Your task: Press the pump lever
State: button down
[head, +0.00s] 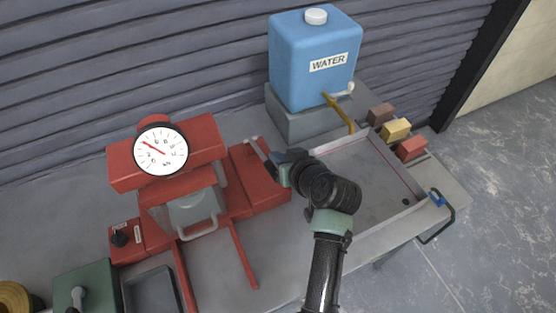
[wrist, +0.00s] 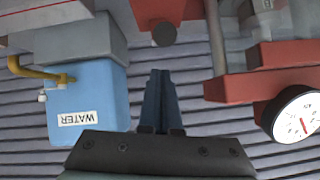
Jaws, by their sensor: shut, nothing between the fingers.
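My gripper (head: 274,159) is shut and empty, just right of the lever in the head view. Whether it touches the lever is unclear, and its fingers partly hide the lever's lower part. In the wrist view my gripper (wrist: 160,74) shows as two dark fingers closed together. The pump body (wrist: 152,10) shows at the top.
The red press with a dial gauge (head: 160,150) stands left of the lever. A blue water container (head: 312,70) with a tap stands on a grey block behind. A shallow grey tray (head: 375,175) and several coloured blocks (head: 396,130) lie right. A green box (head: 90,285) is front left.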

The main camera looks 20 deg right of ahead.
jog(key=shift+s+a+f, duration=0.2)
jog(key=shift+s+f, duration=0.25)
jog(key=shift+f, duration=0.45)
